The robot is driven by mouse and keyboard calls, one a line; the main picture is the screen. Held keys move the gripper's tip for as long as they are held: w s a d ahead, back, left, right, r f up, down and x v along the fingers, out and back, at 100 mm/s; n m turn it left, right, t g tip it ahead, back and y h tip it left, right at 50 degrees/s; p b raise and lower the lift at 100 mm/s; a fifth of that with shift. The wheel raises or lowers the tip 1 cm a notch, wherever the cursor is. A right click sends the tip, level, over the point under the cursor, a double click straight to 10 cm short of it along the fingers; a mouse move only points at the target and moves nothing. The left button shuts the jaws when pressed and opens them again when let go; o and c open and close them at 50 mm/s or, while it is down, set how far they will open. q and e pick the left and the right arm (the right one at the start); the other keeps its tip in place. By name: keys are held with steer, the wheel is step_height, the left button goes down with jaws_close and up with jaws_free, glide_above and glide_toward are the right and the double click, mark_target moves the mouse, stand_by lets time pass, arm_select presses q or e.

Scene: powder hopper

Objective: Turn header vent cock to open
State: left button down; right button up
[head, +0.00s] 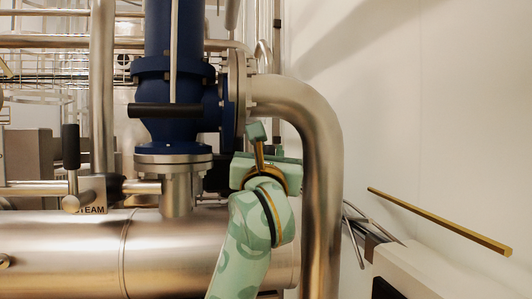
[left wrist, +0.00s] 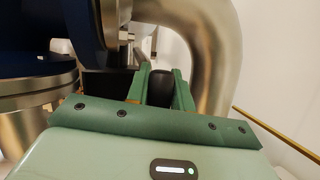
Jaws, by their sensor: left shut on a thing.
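My left gripper (head: 262,150) is in front of the pipework, just left of the large bent steel pipe, seen mostly from behind. In the left wrist view its two green fingers (left wrist: 162,88) are shut on a black handle grip (left wrist: 158,89), which stands upright between them. I take this grip to be the header vent cock's handle; the cock's body and its angle are hidden by the gripper. The steel header (head: 60,245) runs along the bottom of the head view. My right gripper is not in view.
A blue valve (head: 172,80) with a black bar stands left of the gripper. The bent steel pipe (head: 322,150) is close on its right. A black-gripped lever (head: 70,147) stands at far left by a STEAM label. A brass-coloured bar (head: 440,220) crosses the right side.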

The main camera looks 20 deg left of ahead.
arm_select(q)
steer(key=shift+d+f, duration=0.1)
steer(key=shift+d, duration=0.05)
steer(key=c, duration=1.3)
jaws_free()
steer(key=shift+w+d, duration=0.1)
steer(key=shift+o, duration=0.2)
steer(key=shift+s+d+f, duration=0.15)
steer(key=shift+s, duration=0.15)
steer(key=b+v, duration=0.5)
steer(key=v, duration=1)
steer(key=shift+s, duration=0.3)
